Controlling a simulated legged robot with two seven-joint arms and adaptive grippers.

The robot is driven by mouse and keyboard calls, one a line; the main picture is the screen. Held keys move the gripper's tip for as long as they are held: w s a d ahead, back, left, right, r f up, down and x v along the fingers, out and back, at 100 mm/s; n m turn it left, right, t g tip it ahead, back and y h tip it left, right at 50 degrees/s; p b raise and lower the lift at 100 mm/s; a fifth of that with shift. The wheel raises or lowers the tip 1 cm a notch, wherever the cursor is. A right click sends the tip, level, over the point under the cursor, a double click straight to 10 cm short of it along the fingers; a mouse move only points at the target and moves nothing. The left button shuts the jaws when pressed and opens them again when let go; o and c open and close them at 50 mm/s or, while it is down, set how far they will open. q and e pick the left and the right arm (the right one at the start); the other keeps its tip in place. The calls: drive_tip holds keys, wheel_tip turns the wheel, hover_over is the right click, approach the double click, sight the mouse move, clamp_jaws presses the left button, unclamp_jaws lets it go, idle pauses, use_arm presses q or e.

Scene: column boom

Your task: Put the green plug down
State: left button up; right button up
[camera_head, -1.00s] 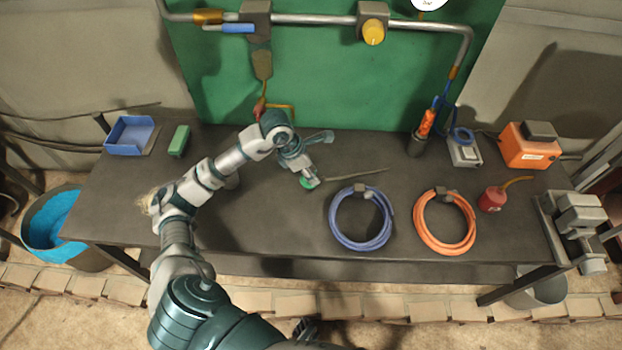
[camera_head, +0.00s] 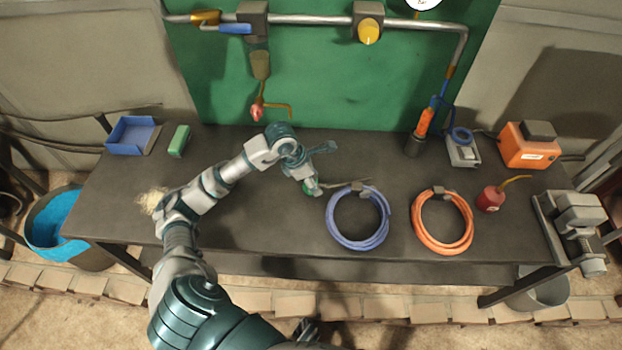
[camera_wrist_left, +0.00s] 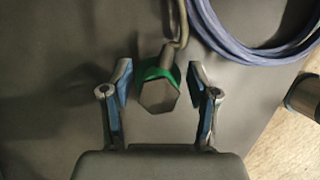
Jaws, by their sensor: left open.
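The green plug (camera_head: 307,189) is at the middle of the dark bench, just left of the purple hose coil. In the left wrist view the plug (camera_wrist_left: 158,88) shows a green rim and a grey hexagonal face. A thin grey tether or rod runs from it toward the coil. My left gripper (camera_wrist_left: 160,72) is open, with one finger on each side of the plug and visible gaps between. In the head view my left gripper (camera_head: 310,183) is low over the bench and partly hides the plug. The right gripper is not seen.
The purple hose coil (camera_head: 331,226) lies close to the right, with an orange coil (camera_head: 417,232) beyond it. A red oil can (camera_head: 490,199) and a vise (camera_head: 572,220) stand farther right. A blue bin (camera_head: 130,135) and a green block (camera_head: 179,141) are at the back left.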

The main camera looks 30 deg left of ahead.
use_arm(q)
drive_tip(key=shift+d+r, duration=0.15)
drive_tip(key=shift+r, duration=0.1)
drive_tip(key=v, duration=0.5)
drive_tip(key=shift+d, duration=0.15)
drive_tip(key=v, duration=0.6)
drive_tip(key=shift+s+a+r+p, duration=0.15)
drive_tip(key=shift+a+r+p, duration=0.05)
drive_tip(key=shift+r+p, duration=0.1)
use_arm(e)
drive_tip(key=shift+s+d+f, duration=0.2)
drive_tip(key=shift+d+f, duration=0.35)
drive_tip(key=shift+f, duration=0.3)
use_arm(q)
drive_tip(key=shift+a, duration=0.1)
